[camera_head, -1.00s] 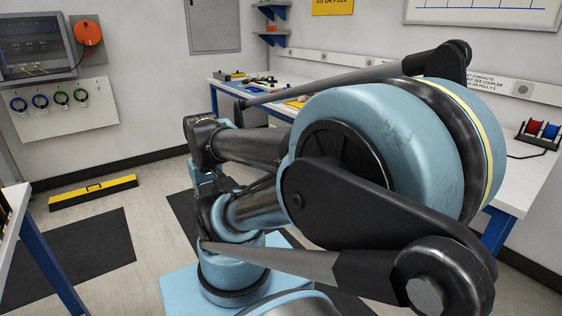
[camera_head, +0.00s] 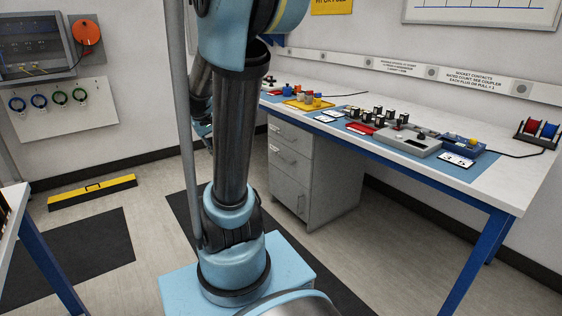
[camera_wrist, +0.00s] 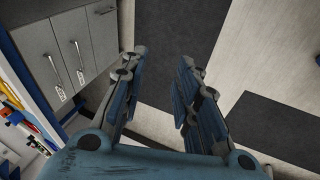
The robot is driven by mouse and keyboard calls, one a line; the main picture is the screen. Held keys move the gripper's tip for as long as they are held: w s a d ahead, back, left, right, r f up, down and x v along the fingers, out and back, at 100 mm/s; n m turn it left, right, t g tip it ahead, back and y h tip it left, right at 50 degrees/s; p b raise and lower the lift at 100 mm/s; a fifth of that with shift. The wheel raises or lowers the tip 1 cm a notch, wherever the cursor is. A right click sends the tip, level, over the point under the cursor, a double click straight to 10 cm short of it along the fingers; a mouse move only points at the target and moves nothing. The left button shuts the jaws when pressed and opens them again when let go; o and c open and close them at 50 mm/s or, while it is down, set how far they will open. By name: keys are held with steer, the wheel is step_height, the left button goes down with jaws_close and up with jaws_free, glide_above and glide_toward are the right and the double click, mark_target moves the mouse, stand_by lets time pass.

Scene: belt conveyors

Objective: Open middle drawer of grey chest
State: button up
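The grey chest (camera_head: 333,185) stands under the workbench, with its drawer fronts facing left. Its middle drawer (camera_head: 290,160) appears closed, between the top drawer (camera_head: 283,134) and a taller bottom front (camera_head: 291,193). In the wrist view the chest is at the upper left, with the middle drawer front (camera_wrist: 72,32) and its bar handle (camera_wrist: 79,51). My gripper (camera_wrist: 160,72) is open and empty, with bare floor showing between its fingers. It is to the side of the chest fronts, apart from the handles. In the head view my arm largely hides it.
The workbench (camera_head: 480,190) above the chest carries small parts and boxes, and its blue legs stand at the right. A yellow bar (camera_head: 93,192) lies on the floor by the left wall.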

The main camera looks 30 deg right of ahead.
steer(key=w+d+f+h, duration=0.3)
steer(key=w+d, duration=0.6)
steer(key=w, duration=0.5)
steer(key=w+d+f+h, duration=0.3)
steer(key=w+d, duration=0.6)
steer(key=w, duration=0.5)
steer(key=w+d+f+h, duration=0.25)
steer(key=d+f, duration=0.25)
steer(key=f, duration=0.4)
steer(key=w+d+f+n+g+h, duration=0.1)
steer(key=w+d+f, duration=0.3)
steer(key=d+f, duration=0.3)
steer(key=w+d+f+h, duration=0.2)
steer(key=w+d+f, duration=0.15)
steer(key=f, duration=0.65)
steer(key=x, duration=1.7)
steer(key=shift+s+d+r, duration=0.2)
steer(key=shift+s+r, duration=0.05)
steer(key=shift+r, duration=0.1)
jaws_close()
